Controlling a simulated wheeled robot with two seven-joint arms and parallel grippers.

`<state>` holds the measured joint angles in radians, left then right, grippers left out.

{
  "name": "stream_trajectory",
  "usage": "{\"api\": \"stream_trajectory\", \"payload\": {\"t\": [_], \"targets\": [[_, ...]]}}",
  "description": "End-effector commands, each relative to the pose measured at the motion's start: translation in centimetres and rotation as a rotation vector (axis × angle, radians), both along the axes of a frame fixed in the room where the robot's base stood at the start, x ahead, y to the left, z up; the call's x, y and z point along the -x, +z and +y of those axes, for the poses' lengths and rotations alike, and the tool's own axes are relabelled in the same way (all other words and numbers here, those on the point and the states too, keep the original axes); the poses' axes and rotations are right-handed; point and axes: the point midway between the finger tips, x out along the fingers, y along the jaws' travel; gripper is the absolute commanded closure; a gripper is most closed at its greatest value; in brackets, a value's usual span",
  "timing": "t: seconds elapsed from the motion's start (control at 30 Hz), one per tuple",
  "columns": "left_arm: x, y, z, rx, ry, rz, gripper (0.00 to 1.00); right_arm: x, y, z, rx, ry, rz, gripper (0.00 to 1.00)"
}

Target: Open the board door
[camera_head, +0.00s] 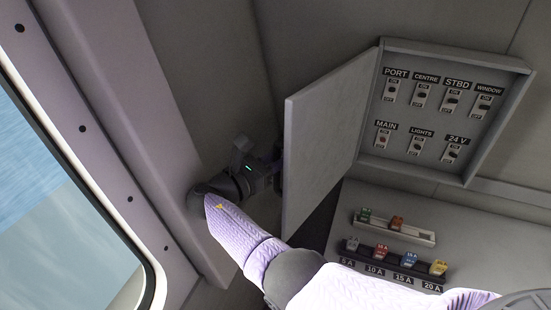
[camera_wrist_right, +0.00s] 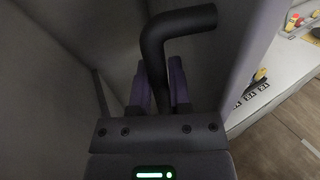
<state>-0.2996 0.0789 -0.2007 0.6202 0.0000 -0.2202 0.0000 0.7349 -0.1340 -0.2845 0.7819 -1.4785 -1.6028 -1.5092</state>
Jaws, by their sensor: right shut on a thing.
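The board door (camera_head: 325,135) is a grey panel, swung wide open to the left of the board (camera_head: 433,115). The board shows several labelled switches in two rows. My right gripper (camera_head: 275,168) is at the door's outer face, near its free edge. In the right wrist view its fingers (camera_wrist_right: 161,88) are shut on the dark bent door handle (camera_wrist_right: 178,25), whose top end sticks out above them. In the head view the handle is mostly hidden behind the gripper and door edge. My left gripper is not in view.
A window (camera_head: 55,190) fills the left side. Below the board, a grey desk surface (camera_head: 480,225) bears a tray (camera_head: 398,230) with small fuses and a dark rack (camera_head: 395,257) of coloured fuses labelled by amperage. A wall is close to the left of my right gripper.

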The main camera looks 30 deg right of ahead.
Motion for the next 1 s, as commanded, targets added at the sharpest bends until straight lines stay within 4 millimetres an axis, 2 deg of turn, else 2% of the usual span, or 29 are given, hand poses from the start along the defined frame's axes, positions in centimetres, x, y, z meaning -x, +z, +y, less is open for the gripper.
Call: {"api": "stream_trajectory", "payload": {"t": [0.13, 0.17, 0.3, 0.57, 0.63, 0.9, 1.0], "targets": [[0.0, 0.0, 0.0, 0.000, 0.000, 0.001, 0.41, 0.0, -0.1, 0.0, -0.001, -0.001, 0.002, 1.00], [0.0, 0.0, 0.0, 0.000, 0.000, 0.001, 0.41, 0.0, -0.1, 0.0, -0.002, -0.002, 0.001, 0.73], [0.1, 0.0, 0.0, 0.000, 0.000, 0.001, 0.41, 0.0, -0.1, 0.0, -0.001, -0.001, 0.001, 0.44], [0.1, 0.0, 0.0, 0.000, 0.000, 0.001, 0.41, 0.0, 0.0, 0.0, -0.001, -0.001, 0.000, 0.44], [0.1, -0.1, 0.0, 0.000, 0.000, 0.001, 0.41, 0.2, -0.1, 0.6, -0.002, 0.001, 0.001, 0.44], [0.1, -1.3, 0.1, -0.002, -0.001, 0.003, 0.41, 1.8, -0.3, 7.0, -0.003, 0.003, 0.001, 0.44], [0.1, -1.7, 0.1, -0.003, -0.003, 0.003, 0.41, 2.3, -0.3, 8.6, -0.002, 0.000, 0.001, 0.44]]}}
